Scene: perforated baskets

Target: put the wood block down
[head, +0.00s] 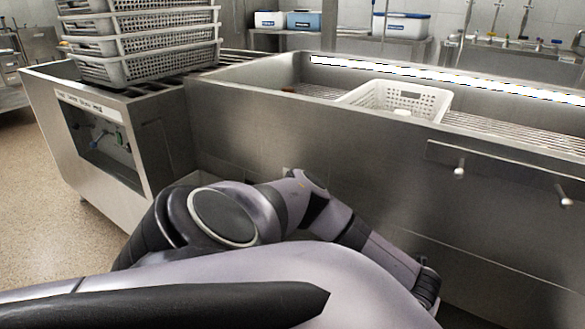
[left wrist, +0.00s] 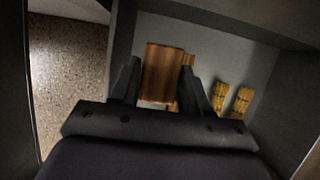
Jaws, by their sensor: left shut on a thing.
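The wood block (left wrist: 163,72) is brown with a striped grain and shows in the left wrist view. It sits between the two dark fingers of my left gripper (left wrist: 160,80), which is shut on it. A smaller brown piece shows just right of the block, partly hidden by the right finger; I cannot tell whether it is separate. I cannot tell whether the block touches the grey surface (left wrist: 210,60) behind it. The block does not show in the head view. My right gripper is not in view.
Two yellowish bundles (left wrist: 222,95) lie right of the gripper, near dark walls. Speckled floor (left wrist: 68,80) shows at left. In the head view, a white perforated basket (head: 430,101) stands in the steel sink (head: 300,125), and stacked baskets (head: 140,45) stand at left.

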